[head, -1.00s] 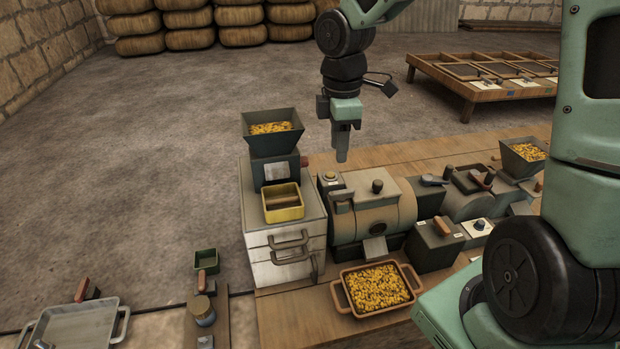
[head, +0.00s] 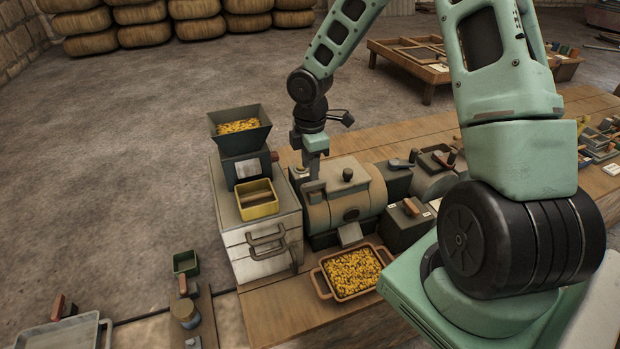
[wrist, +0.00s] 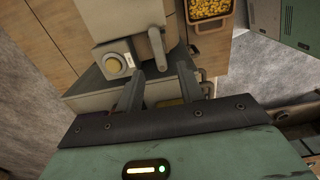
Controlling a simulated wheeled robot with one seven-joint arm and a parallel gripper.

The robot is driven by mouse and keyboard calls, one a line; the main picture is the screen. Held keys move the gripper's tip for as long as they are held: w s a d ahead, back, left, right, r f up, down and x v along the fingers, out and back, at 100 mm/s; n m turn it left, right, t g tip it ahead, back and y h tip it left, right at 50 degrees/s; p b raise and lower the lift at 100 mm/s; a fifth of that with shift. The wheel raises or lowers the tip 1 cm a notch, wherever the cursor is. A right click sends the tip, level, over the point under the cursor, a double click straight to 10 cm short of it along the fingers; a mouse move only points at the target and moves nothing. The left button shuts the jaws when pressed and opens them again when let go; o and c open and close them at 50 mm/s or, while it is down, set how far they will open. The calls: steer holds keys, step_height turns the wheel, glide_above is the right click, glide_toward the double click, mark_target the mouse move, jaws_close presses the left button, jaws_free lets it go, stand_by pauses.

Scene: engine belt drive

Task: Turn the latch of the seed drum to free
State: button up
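The seed drum (head: 350,200) is a beige cylinder on a dark housing on the wooden bench. Its latch (head: 314,188) is a small grey lever at the drum's left end. In the wrist view the latch (wrist: 157,45) hangs from a round pivot, its free end toward my gripper. My gripper (head: 312,178) is pointed down right at the latch. In the wrist view the two fingers of my gripper (wrist: 160,75) stand apart, with the latch's free end in the gap between their tips. I cannot tell whether either finger touches it.
A cabinet (head: 255,230) with a hopper (head: 240,128) stands left of the drum. A seed tray (head: 325,285) lies in front. A dark box with an orange handle (head: 410,208) stands right.

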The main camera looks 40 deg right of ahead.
mark_target(310, 183)
steer(key=shift+f, duration=2.55)
jaws_close()
